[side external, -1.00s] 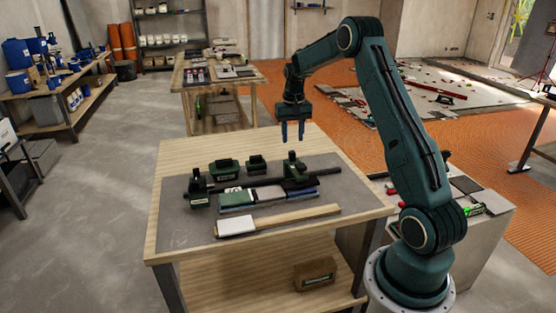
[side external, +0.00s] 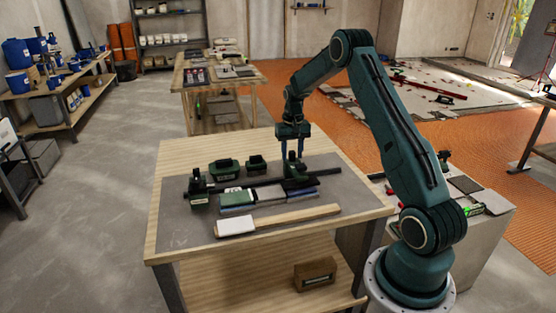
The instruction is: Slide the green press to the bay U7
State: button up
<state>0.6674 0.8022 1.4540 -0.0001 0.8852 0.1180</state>
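The green press (side external: 296,171) stands near the right end of the dark rail (side external: 264,185) on the grey mat of the wooden bench. My gripper (side external: 294,153) is directly above it, pointing down. Its two blue fingers are spread, one on each side of the press's upper part. I cannot tell whether they touch it. A row of tiles (side external: 270,194) lies along the front of the rail, with green, white, pinkish and dark faces. No bay marking U7 can be read at this size.
Two green bins (side external: 223,169) sit behind the rail. A wooden strip with a white end (side external: 278,219) lies in front. The mat's left front is clear.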

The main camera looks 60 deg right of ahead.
grip_shut()
jog(key=shift+w+a, duration=0.1)
jog(key=w+a, duration=1.4)
jog(key=w, duration=0.1)
jog(key=shift+a, duration=0.35)
dwell(1.7)
grip_release()
jog(key=shift+s, duration=0.1)
jog(key=shift+r, duration=0.15)
